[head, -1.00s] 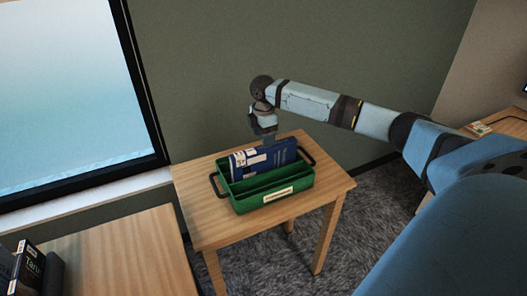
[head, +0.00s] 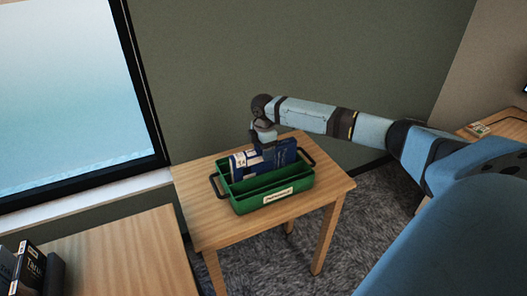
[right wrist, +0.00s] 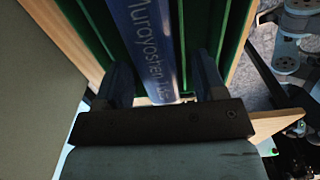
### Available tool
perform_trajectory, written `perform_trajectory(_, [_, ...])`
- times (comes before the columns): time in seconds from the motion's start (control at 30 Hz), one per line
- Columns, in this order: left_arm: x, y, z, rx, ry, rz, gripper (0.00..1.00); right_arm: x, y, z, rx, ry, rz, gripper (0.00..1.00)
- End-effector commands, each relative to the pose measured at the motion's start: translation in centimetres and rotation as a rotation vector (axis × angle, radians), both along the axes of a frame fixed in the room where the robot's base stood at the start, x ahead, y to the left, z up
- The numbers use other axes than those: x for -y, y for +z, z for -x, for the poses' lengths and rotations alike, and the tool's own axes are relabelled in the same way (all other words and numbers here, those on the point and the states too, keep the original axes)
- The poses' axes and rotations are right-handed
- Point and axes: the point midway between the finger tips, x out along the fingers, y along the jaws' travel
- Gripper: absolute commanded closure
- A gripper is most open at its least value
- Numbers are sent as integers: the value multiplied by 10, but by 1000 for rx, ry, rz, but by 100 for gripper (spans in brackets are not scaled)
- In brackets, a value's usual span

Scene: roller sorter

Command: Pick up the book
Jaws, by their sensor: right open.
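A blue book (head: 279,157) with a white patch on its left part stands upright in the rear compartment of a green crate (head: 239,207). In the right wrist view the book's spine (right wrist: 152,45) with pale lettering runs up between the fingers. My right gripper (head: 268,150) is at the book's top edge. In the right wrist view its fingers (right wrist: 162,88) are open, one on each side of the spine, with a gap visible on both sides. The fingertips are partly hidden behind the book in the head view. My left gripper is not in view.
The crate has black end handles, a pale front label and an empty front compartment. It stands on a small wooden table (head: 210,236) by the wall. Dark books (head: 30,268) stand on another wooden table (head: 115,255) at lower left. A window (head: 70,90) is at left.

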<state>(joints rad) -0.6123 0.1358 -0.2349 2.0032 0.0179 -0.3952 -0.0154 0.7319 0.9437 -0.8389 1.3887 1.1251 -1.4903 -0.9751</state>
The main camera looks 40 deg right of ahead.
Motion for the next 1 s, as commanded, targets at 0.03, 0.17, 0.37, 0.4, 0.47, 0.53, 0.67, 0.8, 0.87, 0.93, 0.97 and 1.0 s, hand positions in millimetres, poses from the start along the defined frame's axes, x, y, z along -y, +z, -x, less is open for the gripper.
perform_trajectory(0.03, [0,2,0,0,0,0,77,0,0,0,0,0,0,36])
perform_trajectory(0.17, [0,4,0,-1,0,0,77,0,-1,0,-1,0,0,36])
perform_trajectory(0.37, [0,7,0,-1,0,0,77,0,-2,0,-1,1,-1,36])
perform_trajectory(0.4, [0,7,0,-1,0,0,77,-1,-3,0,-1,1,-1,36])
perform_trajectory(0.47, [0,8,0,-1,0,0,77,0,-3,0,-1,1,-1,36])
perform_trajectory(0.53, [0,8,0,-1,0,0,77,0,-4,0,0,1,-1,36])
perform_trajectory(0.67, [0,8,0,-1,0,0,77,0,-4,0,0,0,0,36])
perform_trajectory(0.8, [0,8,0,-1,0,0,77,0,-4,0,0,0,0,45])
perform_trajectory(0.87, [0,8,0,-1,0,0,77,0,-4,0,0,0,0,59])
perform_trajectory(0.93, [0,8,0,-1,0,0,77,0,-4,0,0,0,0,75])
perform_trajectory(0.97, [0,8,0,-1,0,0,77,0,-4,0,0,0,0,82])
perform_trajectory(1.0, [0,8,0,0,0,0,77,0,-4,0,0,0,0,91])
